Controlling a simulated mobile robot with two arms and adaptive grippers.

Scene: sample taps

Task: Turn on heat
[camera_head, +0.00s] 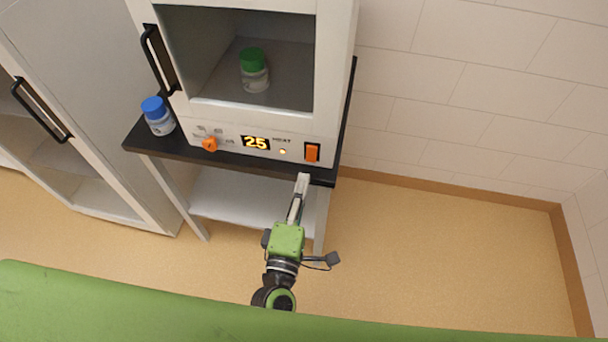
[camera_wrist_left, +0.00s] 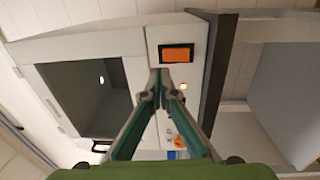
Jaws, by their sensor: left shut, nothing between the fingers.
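The white oven (camera_head: 270,118) stands on a black-topped bench, with a front panel along its lower edge. On the panel are an orange rocker switch (camera_head: 312,152) at the right, a small lit light (camera_head: 282,151) beside the HEAT label, a display reading 25 (camera_head: 255,142) and an orange knob (camera_head: 210,144). My left gripper (camera_head: 303,178) is shut and empty, just below the switch. In the left wrist view its fingertips (camera_wrist_left: 160,73) meet close to the orange switch (camera_wrist_left: 177,55); contact cannot be told. My right gripper is not in view.
A green-capped jar (camera_head: 255,75) stands inside the oven chamber. A blue-capped jar (camera_head: 158,116) stands on the bench (camera_head: 180,150) at the oven's left. A cabinet (camera_head: 80,110) is at far left. The floor (camera_head: 440,250) to the right is clear.

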